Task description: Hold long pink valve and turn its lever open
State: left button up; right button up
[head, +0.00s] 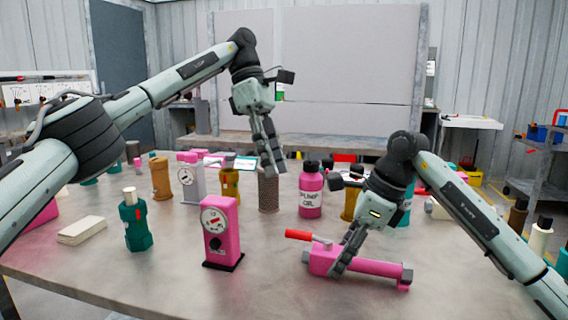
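The long pink valve (376,267) lies on its side on the table at the front right. Its red lever (305,236) sits on top near the left end and points left. My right gripper (342,264) reaches down over the valve's body, left of its middle, with its fingers at the pink body; it looks shut on it, though the far finger is partly hidden. My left gripper (274,174) hangs in the air above the table, up and left of the lever, fingers pointing down and apart from the valve. The finger gap is hard to judge from this side.
A pink gauge block (221,232) stands left of the valve, and a green bottle (135,222) further left. A pink pump oil bottle (311,190) stands behind the lever. A brown mesh cylinder (268,194) is below my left gripper. The table front (160,285) is clear.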

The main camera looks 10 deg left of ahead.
jog(key=o, duration=0.5)
jog(key=shift+o, duration=0.2)
jog(key=shift+r, duration=0.1)
